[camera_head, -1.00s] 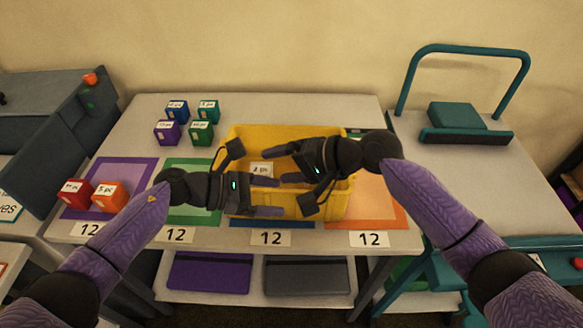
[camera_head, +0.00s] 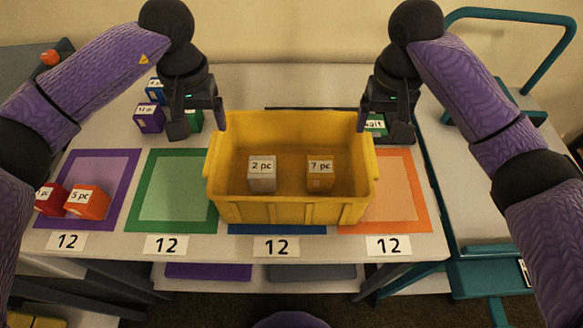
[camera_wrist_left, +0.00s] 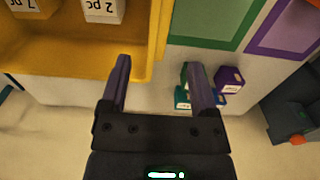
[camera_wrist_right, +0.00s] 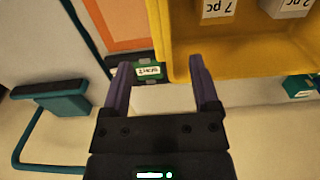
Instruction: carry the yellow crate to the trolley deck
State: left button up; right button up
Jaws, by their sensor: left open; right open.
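The yellow crate (camera_head: 290,212) stands on the table over the blue mat, upright. A grey box (camera_head: 262,175) labelled "2 pc" and an ochre box (camera_head: 320,175) labelled "7 pc" sit inside it. My left gripper (camera_head: 205,125) is open above the crate's back left corner; the left wrist view shows the crate's wall (camera_wrist_left: 150,55) by one finger. My right gripper (camera_head: 385,130) is open above the back right corner; the right wrist view shows the crate's wall (camera_wrist_right: 180,60) between or near its fingers. The trolley deck (camera_head: 455,205) is at the right, partly hidden by my right arm.
A red box (camera_head: 52,199) and an orange box (camera_head: 87,201) lie on the purple mat (camera_head: 118,190). The green mat (camera_head: 172,195) and orange mat (camera_head: 400,195) are empty. Several small boxes stand behind my left gripper. The trolley has a teal handle (camera_head: 530,15).

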aim_at(213, 150)
pick_arm(q)
notch_tip(213, 150, down, 9)
jog(key=shift+r, duration=0.15)
pick_arm(e)
notch_tip(213, 150, down, 9)
jog(key=shift+r, duration=0.15)
pick_arm(q)
grip_shut()
pick_arm(e)
grip_shut()
dwell(0.7)
